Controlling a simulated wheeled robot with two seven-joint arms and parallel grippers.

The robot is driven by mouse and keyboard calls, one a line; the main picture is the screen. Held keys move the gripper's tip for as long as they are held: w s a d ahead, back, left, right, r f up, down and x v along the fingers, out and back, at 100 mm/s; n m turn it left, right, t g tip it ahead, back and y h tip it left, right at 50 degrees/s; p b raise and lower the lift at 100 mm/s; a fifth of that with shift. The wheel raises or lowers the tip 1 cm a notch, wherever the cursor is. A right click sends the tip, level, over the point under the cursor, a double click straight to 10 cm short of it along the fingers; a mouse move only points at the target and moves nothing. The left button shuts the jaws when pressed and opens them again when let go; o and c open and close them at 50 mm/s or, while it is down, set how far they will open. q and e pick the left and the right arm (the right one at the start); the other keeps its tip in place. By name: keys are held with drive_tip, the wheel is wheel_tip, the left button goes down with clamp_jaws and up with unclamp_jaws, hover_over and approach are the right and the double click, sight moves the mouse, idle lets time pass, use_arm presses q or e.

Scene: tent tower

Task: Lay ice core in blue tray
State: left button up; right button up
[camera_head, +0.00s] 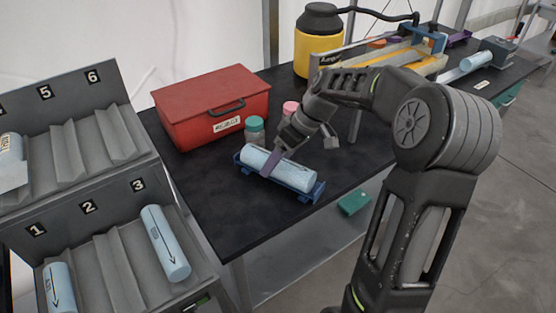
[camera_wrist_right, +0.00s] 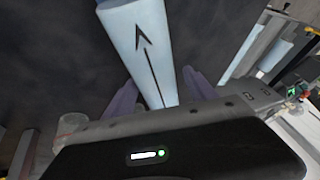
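A pale blue ice core (camera_head: 285,170) lies lengthwise at the blue tray (camera_head: 308,195) on the black table, lined up with it. I cannot tell whether it rests fully in the tray or sits slightly above. My right gripper (camera_head: 270,165) is at the core, a purple finger crossing its near side. In the right wrist view the core (camera_wrist_right: 146,45), marked with a black arrow, runs between the two purple fingers (camera_wrist_right: 160,88). A narrow dark strip shows beside the right-hand finger; whether the fingers press on the core is unclear. My left gripper is out of view.
A red case (camera_head: 210,105) and green- and pink-lidded jars (camera_head: 255,130) stand behind the tray. A grey numbered rack (camera_head: 105,265) at left holds more cores. A yellow container (camera_head: 318,45) is at the back. A second core (camera_head: 476,61) lies at far right.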

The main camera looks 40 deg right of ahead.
drive_tip(key=shift+d+f, duration=0.2)
drive_tip(key=shift+f, duration=0.15)
drive_tip(key=shift+b+v, duration=0.4)
drive_tip(key=shift+v, duration=3.5)
